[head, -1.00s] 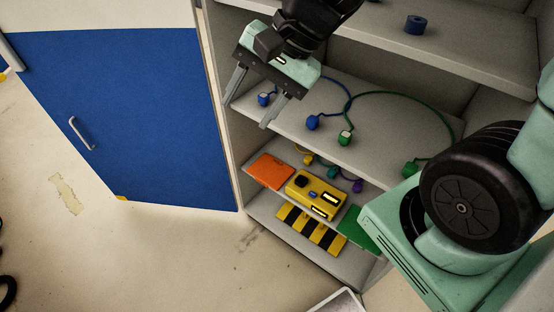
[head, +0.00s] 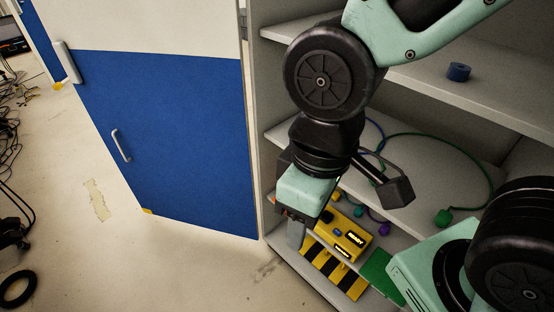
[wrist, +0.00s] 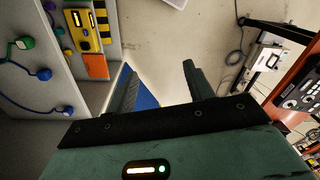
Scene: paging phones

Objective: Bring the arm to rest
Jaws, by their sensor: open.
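My gripper (head: 308,238) hangs in front of the shelf unit in the head view, below my bent arm, pointing down. Its jaws look empty. In the wrist view, the two fingers of my gripper (wrist: 158,68) stand apart, with only floor and a strip of blue door visible between them. A yellow phone-like box (head: 345,240) with a lit display sits on the lower shelf, partly behind my gripper; the wrist view also shows it (wrist: 84,32). I cannot tell the exact gap between gripper and shelf.
The shelf unit (head: 415,92) holds a blue roll (head: 458,72) above and corded plugs, including a green one (head: 443,217), on the middle shelf. A green card (head: 382,272) lies low. The blue door (head: 165,130) stands at left. The floor (head: 190,250) before it is clear; cables lie far left.

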